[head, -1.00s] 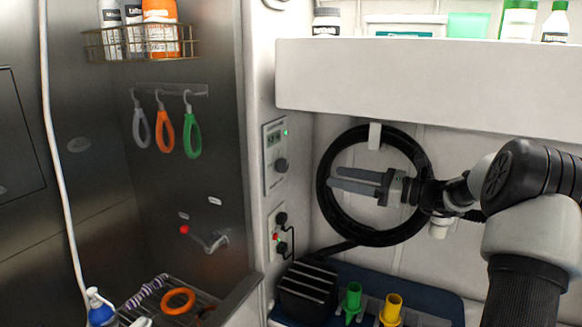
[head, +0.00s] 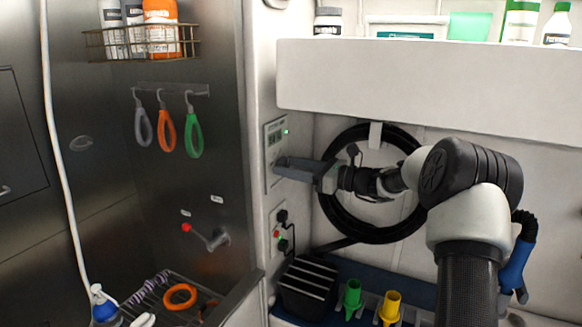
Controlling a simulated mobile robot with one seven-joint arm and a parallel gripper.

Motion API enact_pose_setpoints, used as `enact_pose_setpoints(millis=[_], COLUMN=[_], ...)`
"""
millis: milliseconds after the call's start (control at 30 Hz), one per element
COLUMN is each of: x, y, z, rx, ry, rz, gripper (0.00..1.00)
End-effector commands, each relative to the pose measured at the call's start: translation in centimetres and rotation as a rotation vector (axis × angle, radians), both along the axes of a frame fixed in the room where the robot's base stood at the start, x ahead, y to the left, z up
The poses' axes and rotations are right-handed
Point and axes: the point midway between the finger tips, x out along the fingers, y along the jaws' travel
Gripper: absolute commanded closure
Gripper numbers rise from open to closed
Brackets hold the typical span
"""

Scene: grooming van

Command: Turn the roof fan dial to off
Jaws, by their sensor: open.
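The control panel (head: 274,127), a pale plate with a small display and a green light, is on the narrow white wall at the centre-left. In the earlier view its round dark dial sat low on the plate. Now my gripper (head: 281,167) covers that spot and the dial is hidden. My gripper points left with its fingers at the lower part of the panel. It is open. I cannot tell whether the fingers touch the dial or are around it.
A socket plate (head: 278,232) with black plugs and a red button is just below. A black coiled hose (head: 385,235) hangs behind my arm. A white cabinet (head: 420,80) overhangs above. A steel wash bay (head: 60,200) is left. A black slatted box (head: 308,287) stands below.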

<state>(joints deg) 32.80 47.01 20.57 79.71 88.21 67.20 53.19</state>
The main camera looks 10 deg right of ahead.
Motion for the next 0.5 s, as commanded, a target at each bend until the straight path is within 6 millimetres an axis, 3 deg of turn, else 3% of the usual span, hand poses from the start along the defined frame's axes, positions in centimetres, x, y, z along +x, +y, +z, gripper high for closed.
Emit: enact_pose_setpoints(millis=[167,400,500], x=[0.0,-0.01,-0.02], y=[0.0,0.0,-0.01], z=[-0.01,-0.01,-0.03], rx=[0.0,0.0,-0.001], ry=[0.0,0.0,-0.001], rz=[0.0,0.0,0.0], gripper=[0.49,0.9,0.9])
